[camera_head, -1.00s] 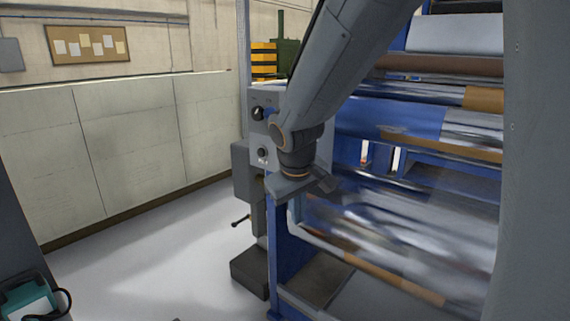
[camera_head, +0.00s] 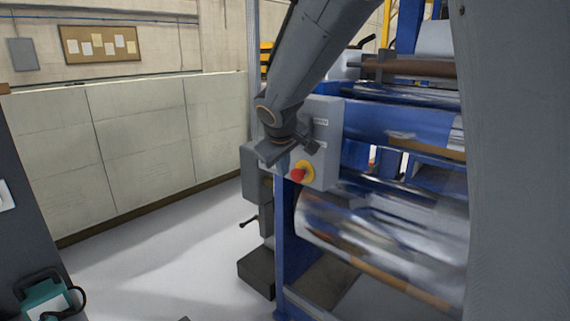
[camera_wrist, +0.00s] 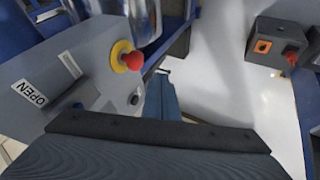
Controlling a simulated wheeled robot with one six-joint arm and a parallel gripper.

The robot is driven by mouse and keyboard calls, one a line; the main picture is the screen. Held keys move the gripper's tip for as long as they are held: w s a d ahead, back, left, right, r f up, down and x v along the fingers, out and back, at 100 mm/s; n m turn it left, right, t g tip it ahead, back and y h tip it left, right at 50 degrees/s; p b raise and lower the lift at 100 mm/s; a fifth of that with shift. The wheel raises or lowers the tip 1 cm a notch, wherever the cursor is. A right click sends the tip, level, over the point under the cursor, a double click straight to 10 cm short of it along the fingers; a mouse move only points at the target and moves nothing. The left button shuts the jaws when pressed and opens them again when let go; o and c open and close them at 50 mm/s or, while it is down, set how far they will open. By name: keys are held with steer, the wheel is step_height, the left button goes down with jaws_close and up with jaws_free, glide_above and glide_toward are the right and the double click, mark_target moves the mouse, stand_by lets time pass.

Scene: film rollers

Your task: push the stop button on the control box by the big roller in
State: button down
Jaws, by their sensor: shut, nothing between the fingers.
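The stop button is a red mushroom head (camera_head: 298,175) on a yellow ring (camera_head: 309,168), low on the face of the grey control box (camera_head: 325,118). The box stands left of the big shiny roller (camera_head: 345,222), which looks blurred. My gripper (camera_head: 268,158) is shut and empty, just up and left of the red button in the head view, apart from it in the picture; the exact gap is unclear. It covers part of the box. In the wrist view the red button (camera_wrist: 134,61) shows above the dark gripper body (camera_wrist: 158,130); the fingertips do not show clearly.
A blue frame post (camera_head: 281,240) stands below the box. A lever handle (camera_head: 249,221) sticks out at left. A second grey box (camera_wrist: 277,36) with an orange square and red knob shows in the wrist view. The pale floor (camera_head: 160,260) at left is largely clear.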

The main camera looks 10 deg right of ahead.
mark_target(293, 174)
steer(key=shift+w+d+f+p, duration=0.45)
steer(key=shift+w+d+f, duration=0.25)
steer(key=shift+w+f, duration=0.25)
steer(key=shift+w+d+f+p, duration=0.5)
steer(key=shift+w+d+f, duration=0.25)
steer(key=shift+w, duration=0.35)
steer(key=shift+w+d+f+p, duration=0.45)
steer(key=shift+w+d+f, duration=0.2)
steer(key=shift+w+f, duration=0.3)
